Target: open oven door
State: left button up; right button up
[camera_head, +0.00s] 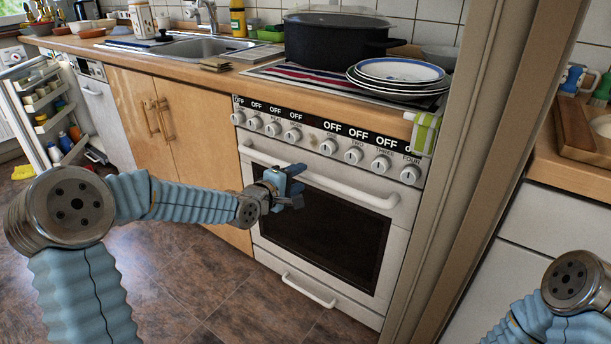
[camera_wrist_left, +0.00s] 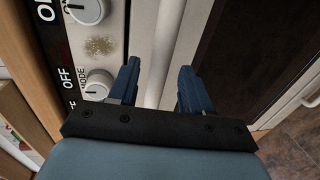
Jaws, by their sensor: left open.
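The white oven (camera_head: 345,195) stands in the middle of the head view with its door shut. A long white handle (camera_head: 325,182) runs across the top of the door, above a dark window (camera_head: 322,229). My left gripper (camera_head: 296,186) is open in front of the door, close to the left part of the handle. In the left wrist view its two blue fingertips (camera_wrist_left: 158,78) stand apart, with the pale handle (camera_wrist_left: 163,50) between them. I cannot tell whether they touch it. Of my right arm, only a part shows at lower right; its gripper is outside the view.
A row of knobs (camera_head: 354,155) sits above the handle. A second white handle (camera_head: 308,289) is on the lower drawer. Stacked plates (camera_head: 400,72) and a black pot (camera_head: 335,40) stand on top. A pale vertical post (camera_head: 480,150) stands right of the oven. The brown floor (camera_head: 190,290) in front is clear.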

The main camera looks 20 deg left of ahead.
aim_at(303, 176)
pick_arm(q)
jog(key=x, duration=0.4)
grip_shut()
dwell(0.4)
